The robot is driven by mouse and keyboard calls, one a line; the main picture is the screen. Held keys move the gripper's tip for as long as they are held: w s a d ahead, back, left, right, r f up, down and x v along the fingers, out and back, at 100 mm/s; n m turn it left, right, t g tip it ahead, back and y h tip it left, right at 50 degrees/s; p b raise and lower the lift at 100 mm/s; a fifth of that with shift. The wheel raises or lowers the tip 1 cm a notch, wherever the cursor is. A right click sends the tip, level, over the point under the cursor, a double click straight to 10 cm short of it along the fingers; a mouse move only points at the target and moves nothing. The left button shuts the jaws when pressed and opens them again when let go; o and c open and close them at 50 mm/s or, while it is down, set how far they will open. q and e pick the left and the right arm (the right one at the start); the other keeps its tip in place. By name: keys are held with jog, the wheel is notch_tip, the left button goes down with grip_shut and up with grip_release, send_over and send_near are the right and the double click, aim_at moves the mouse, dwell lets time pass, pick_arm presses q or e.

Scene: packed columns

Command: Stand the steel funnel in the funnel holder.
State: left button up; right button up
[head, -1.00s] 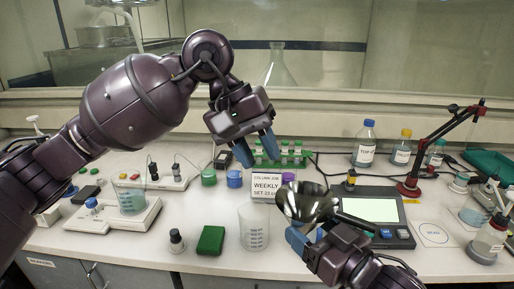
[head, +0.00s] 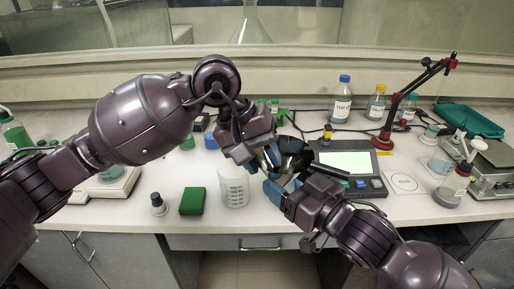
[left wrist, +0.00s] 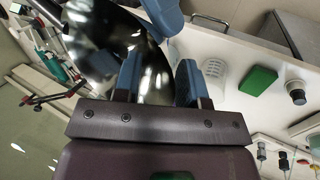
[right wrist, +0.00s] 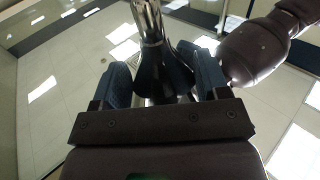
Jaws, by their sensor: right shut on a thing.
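The steel funnel (head: 291,150) is dark and shiny and sits between my two grippers in the head view. My right gripper (head: 282,186) is shut on it; in the right wrist view the funnel (right wrist: 150,28) stands between the blue fingers. My left gripper (head: 262,163) is at the funnel's left side. In the left wrist view its fingers (left wrist: 158,82) are apart and the wide funnel cone (left wrist: 92,50) fills the upper left, its edge reaching between them. Whether they touch it is unclear. I cannot make out a funnel holder for sure.
A scale with a lit display (head: 345,163) is just right. A red jointed stand (head: 392,118) and bottles (head: 341,105) are behind. A circle-marked card (head: 404,183) lies clear.

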pick_arm(q)
jog(key=shift+c, duration=0.2)
grip_shut()
pick_arm(e)
jog(key=o, duration=1.6)
